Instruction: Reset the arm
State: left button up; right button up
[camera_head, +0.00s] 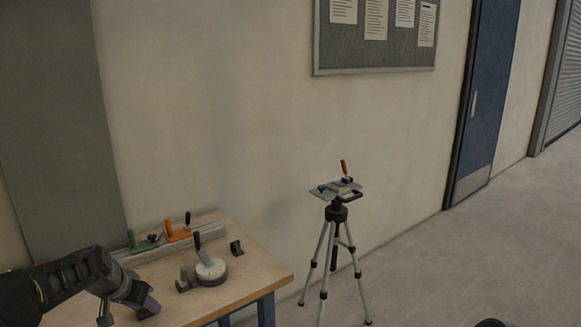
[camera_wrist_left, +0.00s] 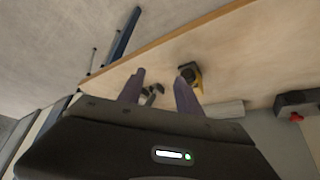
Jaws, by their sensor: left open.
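My left arm comes in from the left in the head view. Its gripper (camera_head: 128,311) is open and empty over the near left part of the wooden workbench (camera_head: 262,276). In the left wrist view the two purple-grey fingers (camera_wrist_left: 159,90) stand apart with nothing held between them. The wooden top (camera_wrist_left: 235,60) shows beyond them. My right gripper is not in view.
On the bench are a round dial-like piece with a black handle (camera_head: 211,270), a grey rail (camera_head: 170,243), an orange clamp (camera_head: 179,232), a green clamp (camera_head: 143,242) and a small dark block (camera_head: 236,248). A tripod (camera_head: 337,215) bearing a plate stands right, on open floor.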

pick_arm(q)
jog(key=s+d+f+n, duration=0.1)
jog(key=s+d+f, duration=0.35)
jog(key=f, duration=0.35)
jog(key=s+d+f+n+g+h, duration=0.1)
jog(key=s+d+f, duration=0.2)
jog(key=d+f, duration=0.35)
jog(key=s+d+f+n, duration=0.1)
jog(key=s+d+f, duration=0.2)
jog(key=d+f, duration=0.35)
jog(key=s+d+f+g, duration=0.1)
jog(key=s+d+f, duration=0.2)
jog(key=s, duration=0.5)
jog(key=s+d+f+g+h, duration=0.1)
jog(key=s+d+f, duration=0.3)
jog(key=s, duration=0.5)
jog(key=s+d+f+g+h, duration=0.1)
jog(key=s+d+f, duration=0.3)
jog(key=s, duration=0.4)
jog(key=shift+s+f+g, duration=0.3)
jog(key=shift+f+g, duration=0.1)
jog(key=shift+g, duration=0.3)
jog(key=shift+d, duration=0.1)
jog(key=shift+c, duration=0.2)
